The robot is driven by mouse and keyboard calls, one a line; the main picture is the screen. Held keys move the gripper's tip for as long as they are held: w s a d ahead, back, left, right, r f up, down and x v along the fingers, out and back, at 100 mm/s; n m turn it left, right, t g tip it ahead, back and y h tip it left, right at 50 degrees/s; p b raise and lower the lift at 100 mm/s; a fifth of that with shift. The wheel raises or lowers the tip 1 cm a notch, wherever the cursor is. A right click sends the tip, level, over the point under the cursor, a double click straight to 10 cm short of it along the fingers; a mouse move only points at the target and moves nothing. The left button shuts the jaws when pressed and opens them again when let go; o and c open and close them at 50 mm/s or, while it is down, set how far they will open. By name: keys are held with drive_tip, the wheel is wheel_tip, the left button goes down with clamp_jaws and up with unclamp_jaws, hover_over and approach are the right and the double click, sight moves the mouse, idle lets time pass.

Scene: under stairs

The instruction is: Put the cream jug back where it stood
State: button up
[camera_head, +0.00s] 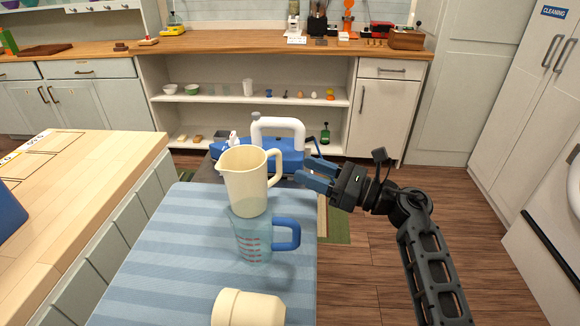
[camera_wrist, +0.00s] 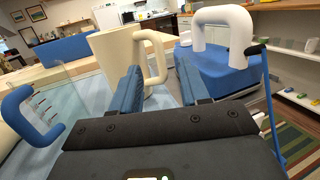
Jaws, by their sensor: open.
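The cream jug (camera_head: 243,185) stands upright on the blue striped cloth, its handle turned right. In the wrist view, the cream jug (camera_wrist: 117,50) is just ahead of my gripper, with its handle showing between the fingers; its base is partly hidden. My gripper (camera_head: 307,174) is open to the right of the handle, and I see no grip on it. Its open fingers (camera_wrist: 158,72) also show in the wrist view. A clear measuring jug (camera_head: 252,243) with a blue handle stands close in front of the cream jug, overlapping it in the head view.
A blue caddy (camera_head: 285,152) with a white handle stands behind the cream jug. Another cream vessel (camera_head: 248,310) is at the cloth's near edge, cut off by the frame. The striped cloth (camera_head: 150,265) is bare at left. A wooden counter (camera_head: 75,190) lies farther left.

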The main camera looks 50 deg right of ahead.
drive_tip(key=shift+v, duration=2.1)
